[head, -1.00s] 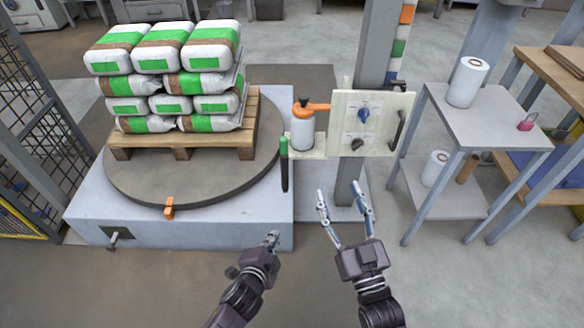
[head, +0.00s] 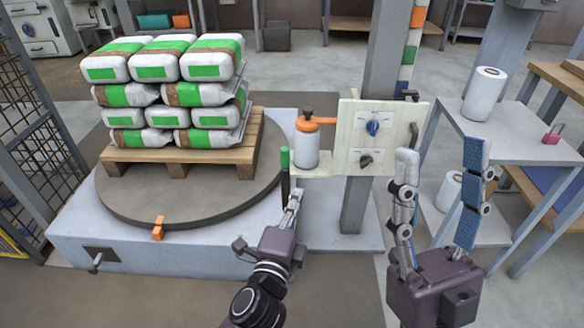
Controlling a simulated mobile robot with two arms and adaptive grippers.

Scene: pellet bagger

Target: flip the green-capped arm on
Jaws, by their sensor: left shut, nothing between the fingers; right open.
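The green-capped arm (head: 285,178) is a dark upright lever with a green top, at the right edge of the turntable base, left of the control panel. My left gripper (head: 294,195) is shut and empty. Its fingertips show just right of the lever's lower part; I cannot tell whether they touch it. My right gripper (head: 437,165) is open and empty, fingers pointing up, in front of the panel's right side and the side table.
The turntable (head: 200,212) carries a pallet (head: 190,160) of stacked bags. A grey side table (head: 530,135) holds a white roll (head: 484,93).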

